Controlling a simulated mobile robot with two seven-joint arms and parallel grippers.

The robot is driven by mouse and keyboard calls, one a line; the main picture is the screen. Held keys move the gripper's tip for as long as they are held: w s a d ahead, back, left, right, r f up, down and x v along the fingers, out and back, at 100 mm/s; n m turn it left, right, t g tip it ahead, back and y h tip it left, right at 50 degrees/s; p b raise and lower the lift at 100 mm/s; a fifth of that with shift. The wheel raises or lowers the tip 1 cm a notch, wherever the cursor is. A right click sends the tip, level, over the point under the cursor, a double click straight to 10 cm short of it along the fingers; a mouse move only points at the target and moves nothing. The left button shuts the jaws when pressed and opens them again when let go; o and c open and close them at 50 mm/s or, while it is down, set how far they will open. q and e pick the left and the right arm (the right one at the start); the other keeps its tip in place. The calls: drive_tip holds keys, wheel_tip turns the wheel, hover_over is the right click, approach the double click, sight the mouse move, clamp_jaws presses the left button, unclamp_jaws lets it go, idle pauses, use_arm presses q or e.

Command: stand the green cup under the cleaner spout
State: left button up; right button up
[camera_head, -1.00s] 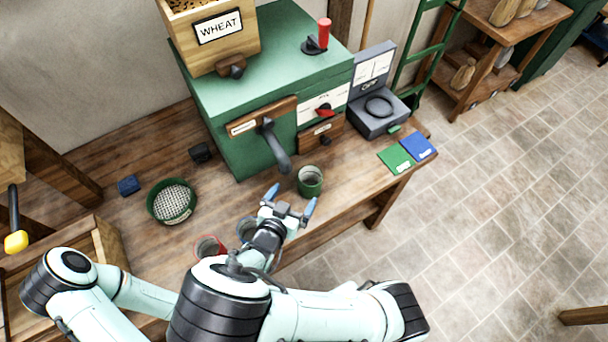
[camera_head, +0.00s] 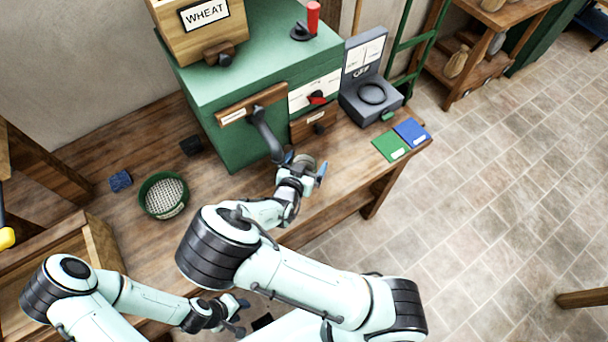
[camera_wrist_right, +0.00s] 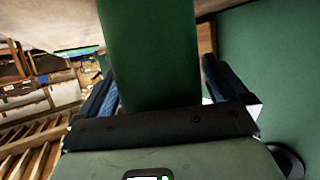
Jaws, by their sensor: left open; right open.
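The green cup (camera_head: 305,161) stands on the bench in front of the green machine and is mostly hidden by my right gripper (camera_head: 303,167). In the right wrist view the cup (camera_wrist_right: 150,55) is between the two open fingers (camera_wrist_right: 160,88), with a gap at the right finger. Contact at the left finger is unclear. The dark curved spout (camera_head: 266,136) on the machine's front hangs just left of the cup; the cup is not beneath it. My left gripper (camera_head: 236,311) is open and empty near the bench's front edge, low in the head view.
The green machine (camera_head: 250,75) stands behind the cup. A grey scale (camera_head: 372,95) and green (camera_head: 391,146) and blue (camera_head: 412,132) cards are to the right. A round sieve (camera_head: 163,196), a blue block (camera_head: 120,181) and a dark block (camera_head: 191,146) are left. My right arm covers the bench's middle front.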

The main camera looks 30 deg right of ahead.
drive_tip(key=c, duration=1.7)
drive_tip(key=shift+o, duration=0.2)
drive_tip(key=shift+w+r, duration=0.1)
drive_tip(key=shift+r, duration=0.1)
